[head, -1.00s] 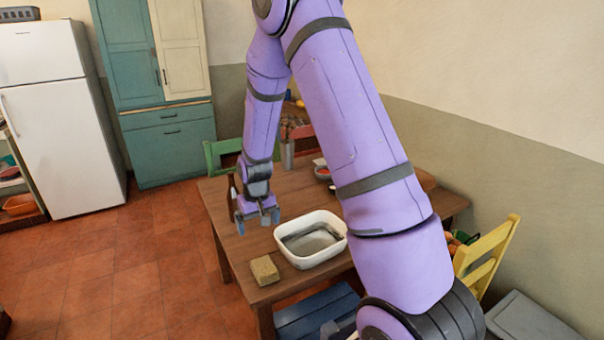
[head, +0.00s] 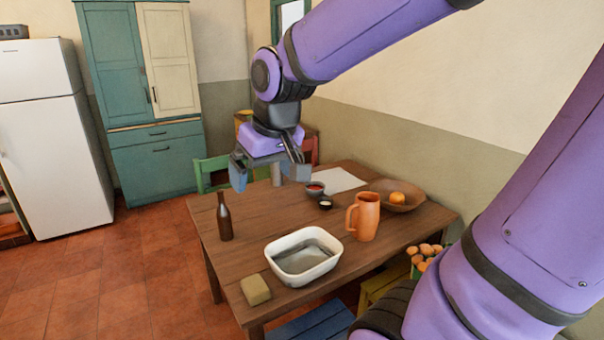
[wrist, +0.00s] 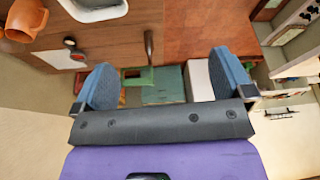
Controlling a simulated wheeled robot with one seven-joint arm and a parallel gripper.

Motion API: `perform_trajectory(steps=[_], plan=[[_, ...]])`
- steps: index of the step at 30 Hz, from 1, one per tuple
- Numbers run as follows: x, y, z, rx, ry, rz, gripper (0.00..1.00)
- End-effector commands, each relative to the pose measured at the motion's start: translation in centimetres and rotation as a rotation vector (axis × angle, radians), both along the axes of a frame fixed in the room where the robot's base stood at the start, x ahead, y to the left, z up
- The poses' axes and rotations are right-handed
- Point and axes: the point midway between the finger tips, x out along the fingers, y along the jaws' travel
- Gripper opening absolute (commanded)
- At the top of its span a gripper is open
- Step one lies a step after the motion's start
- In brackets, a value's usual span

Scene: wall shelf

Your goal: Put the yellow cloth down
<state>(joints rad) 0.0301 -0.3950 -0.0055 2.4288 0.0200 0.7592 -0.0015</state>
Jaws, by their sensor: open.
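A yellowish folded block, which looks like the yellow cloth (head: 255,290), lies on the front left corner of the wooden table (head: 236,259). It stands just left of the white basin, and I cannot make it out in the wrist view. My gripper (head: 268,172) is raised above the far left part of the table, well away from the cloth. Its two blue fingers are wide apart with nothing between them. It also shows in the wrist view (wrist: 165,78).
A white basin (head: 334,259) with grey contents stands beside the cloth. A brown bottle (head: 224,219), an orange jug (head: 365,217), small bowls (head: 315,188) and a wooden fruit bowl (head: 413,202) are on the table. Green (head: 213,172) and yellow (head: 381,286) chairs stand around it.

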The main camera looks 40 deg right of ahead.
Motion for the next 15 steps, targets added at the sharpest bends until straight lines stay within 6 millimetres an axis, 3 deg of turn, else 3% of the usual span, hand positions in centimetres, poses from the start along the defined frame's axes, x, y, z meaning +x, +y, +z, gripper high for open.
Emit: perform_trajectory(steps=[3, 9, 15], plan=[[-3.4, 0.4, 1.7, -0.005, -0.041, 0.014, 0.99], [-8.2, 0.8, 3.0, -0.014, -0.088, 0.032, 0.99], [-10.6, 1.0, 3.3, -0.019, -0.111, 0.040, 0.99]])
